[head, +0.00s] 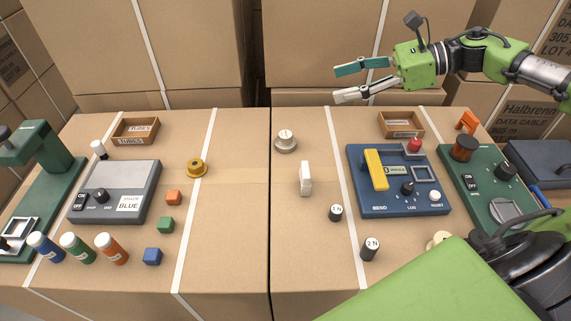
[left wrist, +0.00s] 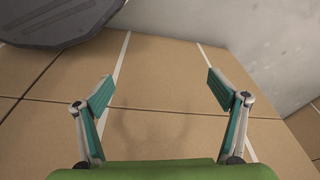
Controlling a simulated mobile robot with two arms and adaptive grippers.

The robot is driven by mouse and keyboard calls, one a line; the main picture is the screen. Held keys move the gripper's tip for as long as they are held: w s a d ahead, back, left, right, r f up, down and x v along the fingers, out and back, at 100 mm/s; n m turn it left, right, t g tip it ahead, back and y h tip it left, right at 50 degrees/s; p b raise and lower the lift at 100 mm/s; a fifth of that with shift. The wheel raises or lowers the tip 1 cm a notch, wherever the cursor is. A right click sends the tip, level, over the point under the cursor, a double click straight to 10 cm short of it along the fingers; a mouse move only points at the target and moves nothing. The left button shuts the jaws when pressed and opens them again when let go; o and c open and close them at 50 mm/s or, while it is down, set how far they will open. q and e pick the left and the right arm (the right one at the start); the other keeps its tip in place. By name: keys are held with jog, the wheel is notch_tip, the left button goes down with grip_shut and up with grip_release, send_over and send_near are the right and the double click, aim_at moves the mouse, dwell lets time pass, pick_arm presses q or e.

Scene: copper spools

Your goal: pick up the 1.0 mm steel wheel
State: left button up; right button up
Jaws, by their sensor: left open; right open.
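A silver-grey wheel (head: 286,145) with a pale label on its top stands on the cardboard worktop, a little right of the centre seam; its print is too small to read. It looks like the steel wheel. My right gripper (head: 338,84) is open and empty, high at the back right, apart from the wheel and to its upper right. My left gripper (left wrist: 160,77) shows only in the left wrist view. Its fingers are wide apart with nothing between them, above a cardboard surface.
A brass wheel (head: 197,169) lies to the left. A white block (head: 305,179) and dark weights (head: 336,213) (head: 370,249) stand in front. A blue bending device (head: 396,195) is on the right, a grey device (head: 119,194) on the left. A cream object (head: 437,240) is partly hidden.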

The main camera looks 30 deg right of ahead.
notch_tip(320, 180, down, 8)
jog(key=b, duration=1)
send_near(292, 138)
jog(key=shift+v, duration=1)
pick_arm(q)
notch_tip(292, 138, up, 7)
jog(key=t, duration=0.1)
pick_arm(e)
jog(key=shift+w+f, duration=0.1)
jog(key=shift+w, duration=0.1)
jog(key=shift+w+a, duration=0.15)
jog(key=shift+a, duration=0.05)
jog(key=p+x, duration=0.2)
jog(key=x, duration=0.5)
jog(key=shift+w+f, duration=0.1)
jog(key=x, duration=0.6)
jog(key=shift+p, duration=0.3)
pick_arm(q)
jog(key=s+x, duration=0.1)
jog(key=x, duration=0.7)
jog(key=shift+f+g, duration=0.3)
jog(key=shift+f, duration=0.2)
pick_arm(e)
jog(key=c, duration=1.2)
